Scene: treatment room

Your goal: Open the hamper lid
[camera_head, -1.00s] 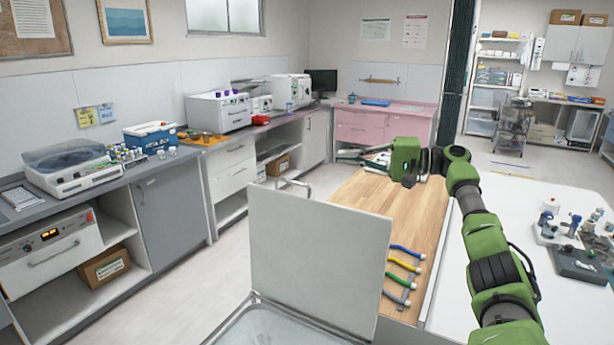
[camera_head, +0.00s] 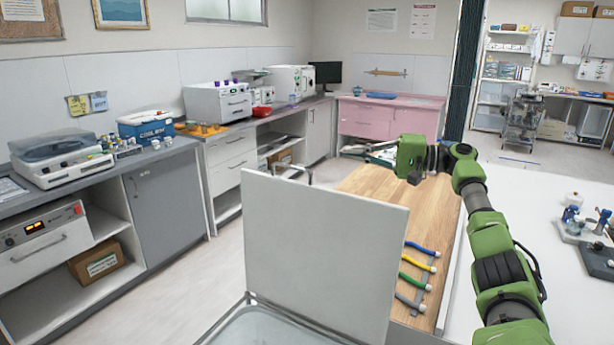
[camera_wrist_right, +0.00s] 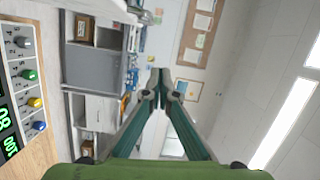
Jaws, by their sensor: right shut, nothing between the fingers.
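The hamper lid (camera_head: 322,255) is a flat pale grey panel standing upright at the bottom centre of the head view. A metal loop handle (camera_head: 291,167) shows at its top edge. Below it, the hamper (camera_head: 235,312) shows its metal rim and part of its pale, open inside; the rest is cut off by the frame. My right gripper (camera_head: 346,151) is shut and empty, beyond and above the lid's top edge, apart from it and pointing left. Its closed fingers also show in the right wrist view (camera_wrist_right: 158,82). My left gripper is not in view.
A grey cabinet counter (camera_head: 172,205) runs along the left. Free floor (camera_head: 185,270) lies between counter and hamper.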

